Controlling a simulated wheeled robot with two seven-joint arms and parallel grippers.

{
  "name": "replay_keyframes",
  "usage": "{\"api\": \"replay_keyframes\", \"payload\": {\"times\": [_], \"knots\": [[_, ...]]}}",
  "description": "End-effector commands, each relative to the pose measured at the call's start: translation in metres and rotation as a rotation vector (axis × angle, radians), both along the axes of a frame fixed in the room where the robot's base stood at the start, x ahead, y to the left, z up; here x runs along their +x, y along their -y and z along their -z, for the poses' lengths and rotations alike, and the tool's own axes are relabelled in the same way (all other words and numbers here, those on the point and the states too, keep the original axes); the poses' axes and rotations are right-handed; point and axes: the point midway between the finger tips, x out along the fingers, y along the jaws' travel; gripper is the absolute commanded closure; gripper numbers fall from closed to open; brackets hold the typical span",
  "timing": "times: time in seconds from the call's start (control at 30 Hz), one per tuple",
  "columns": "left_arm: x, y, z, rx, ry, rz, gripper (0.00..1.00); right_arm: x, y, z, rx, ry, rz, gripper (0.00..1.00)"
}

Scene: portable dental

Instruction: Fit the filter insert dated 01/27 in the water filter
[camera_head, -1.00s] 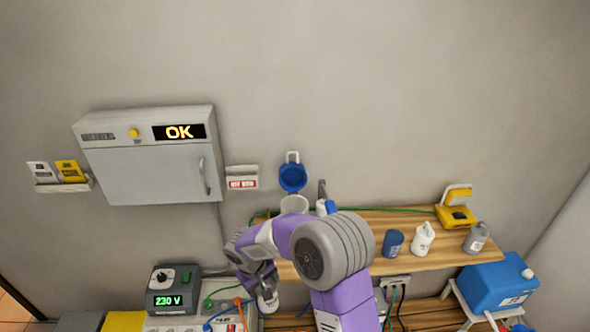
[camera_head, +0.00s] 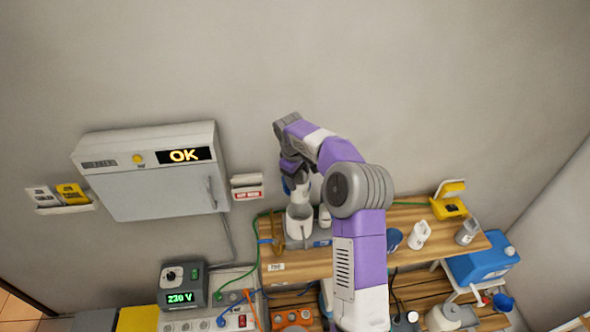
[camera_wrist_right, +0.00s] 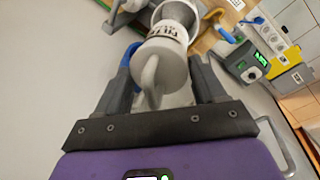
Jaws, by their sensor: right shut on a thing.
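The white filter insert (camera_wrist_right: 160,62) has a loop handle and dark print; its date is unreadable here. My right gripper (camera_wrist_right: 166,72) is shut on it, with a finger on either side. In the head view the right gripper (camera_head: 296,180) holds the insert (camera_head: 303,190) at the wall above the shelf. The white water filter housing (camera_head: 299,226) stands open directly below. I cannot tell whether the insert's lower end is inside its rim. My left gripper is not in view.
A wall cabinet (camera_head: 150,175) showing OK hangs left. A 230 V box (camera_head: 183,284) stands below. The wall above is clear.

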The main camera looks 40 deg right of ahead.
Motion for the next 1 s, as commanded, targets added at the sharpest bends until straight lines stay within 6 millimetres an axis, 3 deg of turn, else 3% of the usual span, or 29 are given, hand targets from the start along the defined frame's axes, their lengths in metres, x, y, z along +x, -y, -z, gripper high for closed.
{"api": "replay_keyframes", "payload": {"times": [0.33,0.53,1.0], "knots": [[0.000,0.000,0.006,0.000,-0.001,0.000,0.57,-0.001,0.000,0.030,0.000,-0.001,0.000,0.83],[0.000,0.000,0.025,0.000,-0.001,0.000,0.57,0.000,0.000,0.053,-0.001,0.000,0.001,0.83],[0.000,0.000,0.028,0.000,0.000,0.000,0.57,0.000,-0.001,0.057,-0.001,0.001,0.001,0.83]]}}
